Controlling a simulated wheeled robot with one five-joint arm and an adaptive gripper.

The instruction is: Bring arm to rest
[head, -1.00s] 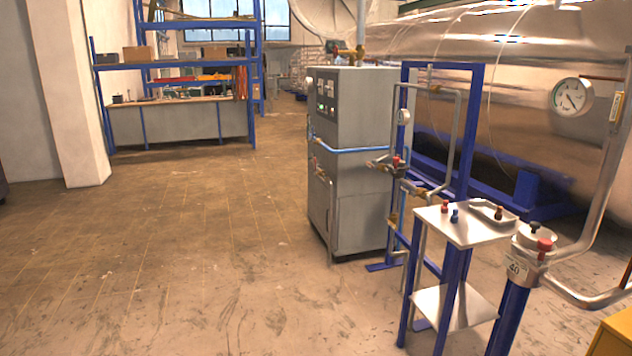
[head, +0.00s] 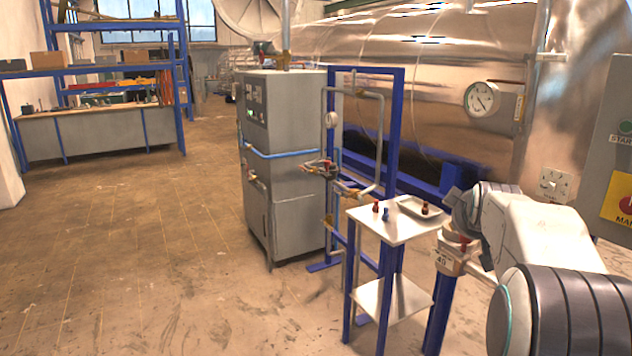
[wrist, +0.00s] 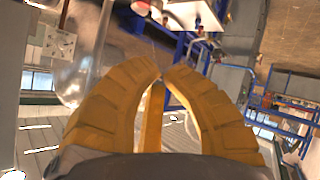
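My arm (head: 545,235), with white links and dark joints, reaches in from the lower right of the head view. Its far end is beside the valve post (head: 447,258) and covers part of it. My gripper (wrist: 162,74) shows in the wrist view as two yellow fingers whose tips come together. I see no object between them. The gripper's fingers cannot be made out in the head view.
A small white table (head: 388,229) with red and blue pegs and a tray (head: 418,207) stands left of my arm. Behind are a grey cabinet (head: 283,180) and large metal chamber (head: 430,90). A control panel (head: 610,150) is at right. Floor at left is clear.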

